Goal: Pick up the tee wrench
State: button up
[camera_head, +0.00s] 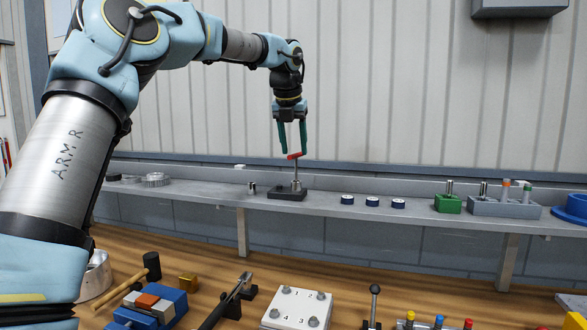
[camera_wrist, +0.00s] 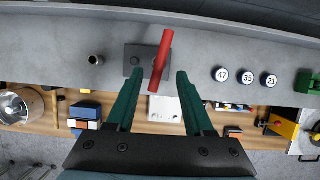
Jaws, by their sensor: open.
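The tee wrench (camera_head: 296,172) stands upright in a dark square base on the grey shelf, its thin steel shaft topped by a red crossbar. In the wrist view the red crossbar (camera_wrist: 161,60) lies slightly tilted between and just beyond the fingertips. My gripper (camera_head: 291,152) points down above the wrench, its green fingers open, with the tips close to the height of the red crossbar. In the wrist view my gripper (camera_wrist: 154,75) has the fingers spread on both sides of the crossbar, and nothing is clamped. The shaft is mostly hidden under the crossbar there.
The shelf (camera_head: 225,183) runs along the wall. Numbered round pieces (camera_head: 372,202) sit right of the wrench, then a green block (camera_head: 447,204) and a grey holder (camera_head: 505,207) with pegs. A small dark cylinder (camera_wrist: 96,60) stands to the left. The wooden bench below holds several tools.

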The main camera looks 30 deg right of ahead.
aim_at(297, 166)
jog(key=p+x, duration=0.1)
jog(key=x, duration=0.3)
jog(key=shift+p+x, duration=1.25)
jog(key=shift+x, duration=1.3)
jog(key=shift+w+d, duration=0.1)
jog(key=shift+w, duration=0.05)
grip_shut()
jog(key=shift+r, duration=0.1)
